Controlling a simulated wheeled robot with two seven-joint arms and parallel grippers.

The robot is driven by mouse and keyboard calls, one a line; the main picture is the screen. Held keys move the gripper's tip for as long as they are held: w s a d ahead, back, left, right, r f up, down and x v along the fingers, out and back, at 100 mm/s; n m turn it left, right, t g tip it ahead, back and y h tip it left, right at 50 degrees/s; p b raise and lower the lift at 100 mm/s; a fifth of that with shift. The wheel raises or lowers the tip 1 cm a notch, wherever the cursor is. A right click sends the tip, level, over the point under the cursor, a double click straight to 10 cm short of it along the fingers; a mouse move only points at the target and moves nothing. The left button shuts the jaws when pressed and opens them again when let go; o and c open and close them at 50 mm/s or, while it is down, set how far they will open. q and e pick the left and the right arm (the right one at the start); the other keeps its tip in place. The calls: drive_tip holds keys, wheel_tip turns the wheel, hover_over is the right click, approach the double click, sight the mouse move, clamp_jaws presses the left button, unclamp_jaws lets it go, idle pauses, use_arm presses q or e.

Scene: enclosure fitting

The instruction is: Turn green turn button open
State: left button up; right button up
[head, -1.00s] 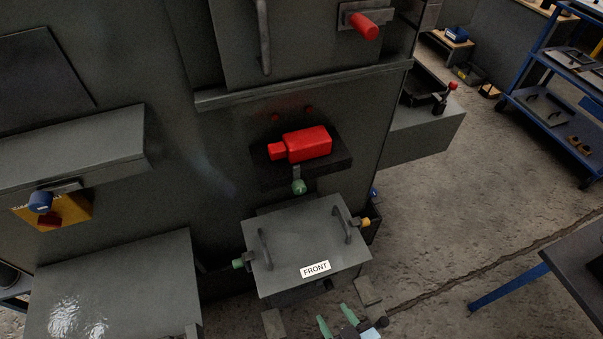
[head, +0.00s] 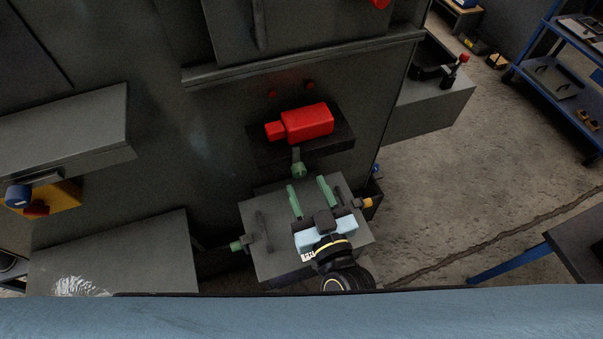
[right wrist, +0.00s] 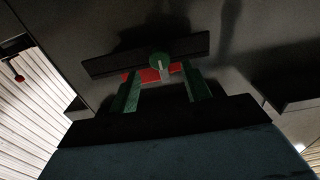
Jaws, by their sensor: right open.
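A green turn button (head: 299,170) sits below a red block on the dark cabinet front. It also shows in the right wrist view (right wrist: 160,59), round and with a pale bar across its middle. My right gripper (head: 306,183) is open, with its two green fingers pointing up toward this button from just below. In the right wrist view the fingers (right wrist: 162,75) stand left and right of the button's line, with nothing between them. Whether they touch it cannot be told. Another green knob (head: 238,246) is at the left edge of the grey front panel. My left gripper is not in view.
The red block (head: 308,123) sits on a dark ledge above the button. The grey front panel (head: 265,262) with handles lies under my right gripper, with a yellow knob (head: 366,203) at its right. A grey box (head: 430,108) juts out at right.

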sight(301, 174)
drive_tip(key=x, duration=0.3)
drive_tip(key=shift+w+a, duration=0.1)
drive_tip(key=shift+w, duration=0.2)
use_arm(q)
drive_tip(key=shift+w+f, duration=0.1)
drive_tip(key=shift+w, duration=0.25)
use_arm(e)
drive_tip(key=shift+w+a, duration=0.1)
drive_tip(key=shift+w, duration=0.2)
drive_tip(key=shift+c, duration=0.3)
drive_tip(key=c, duration=0.9)
drive_tip(key=shift+c, duration=0.2)
